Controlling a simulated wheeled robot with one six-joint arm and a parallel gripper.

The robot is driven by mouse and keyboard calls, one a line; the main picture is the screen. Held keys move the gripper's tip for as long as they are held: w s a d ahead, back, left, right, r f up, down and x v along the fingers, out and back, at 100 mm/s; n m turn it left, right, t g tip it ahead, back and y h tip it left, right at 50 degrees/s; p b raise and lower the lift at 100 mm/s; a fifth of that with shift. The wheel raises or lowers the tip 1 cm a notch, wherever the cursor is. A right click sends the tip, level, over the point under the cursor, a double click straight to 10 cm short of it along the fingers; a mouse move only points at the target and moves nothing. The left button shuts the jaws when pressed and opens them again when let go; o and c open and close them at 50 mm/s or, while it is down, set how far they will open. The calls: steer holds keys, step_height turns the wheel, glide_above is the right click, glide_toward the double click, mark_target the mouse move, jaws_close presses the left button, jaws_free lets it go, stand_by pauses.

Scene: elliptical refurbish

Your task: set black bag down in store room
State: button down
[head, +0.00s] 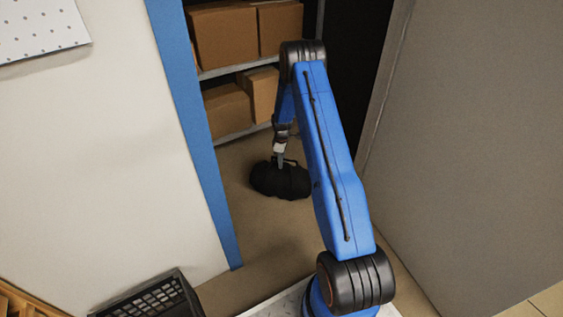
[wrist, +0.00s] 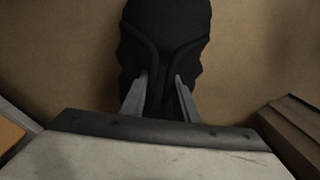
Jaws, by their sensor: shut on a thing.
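The black bag (head: 283,182) is in the store room doorway area in the head view, at or just above the brown floor; I cannot tell if it touches. My gripper (head: 281,164) reaches down to the top of the bag and is shut on it. In the wrist view the bag (wrist: 165,45) shows beyond my gripper (wrist: 160,100), with its dark straps between the two grey fingers. The bag's underside is hidden.
Shelves (head: 222,71) with several cardboard boxes (head: 224,38) stand behind the bag. A blue door frame (head: 196,130) and white wall are at left, a grey panel (head: 470,150) at right. A black crate (head: 150,299) is at lower left. Bare floor (head: 240,160) surrounds the bag.

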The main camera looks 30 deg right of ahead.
steer(key=c, duration=1.4)
jaws_free()
steer(key=shift+f, duration=0.1)
steer(key=shift+o, duration=0.2)
steer(key=s+a+r+m, duration=0.1)
steer(key=s+a+r, duration=0.1)
steer(key=r, duration=0.9)
steer(key=s+a+r+t, duration=0.1)
steer(key=s+a+r, duration=0.15)
steer(key=r, duration=0.85)
steer(key=s+a+r+m, duration=0.1)
steer(key=s+a+r, duration=0.15)
steer(key=r, duration=0.85)
steer(key=s+a+r+m+t, duration=0.15)
steer(key=s+a+r, duration=0.45)
steer(key=s+r, duration=0.6)
steer(key=s+a+r+m, duration=0.25)
steer(key=s+r, duration=0.25)
steer(key=s, duration=0.3)
steer(key=s+a+r+m, duration=0.1)
steer(key=s+a+r, duration=0.3)
steer(key=s, duration=0.3)
steer(key=s+a+m+t, duration=0.2)
steer(key=s+a, duration=0.1)
steer(key=s, duration=1.5)
steer(key=shift+s+f, duration=0.25)
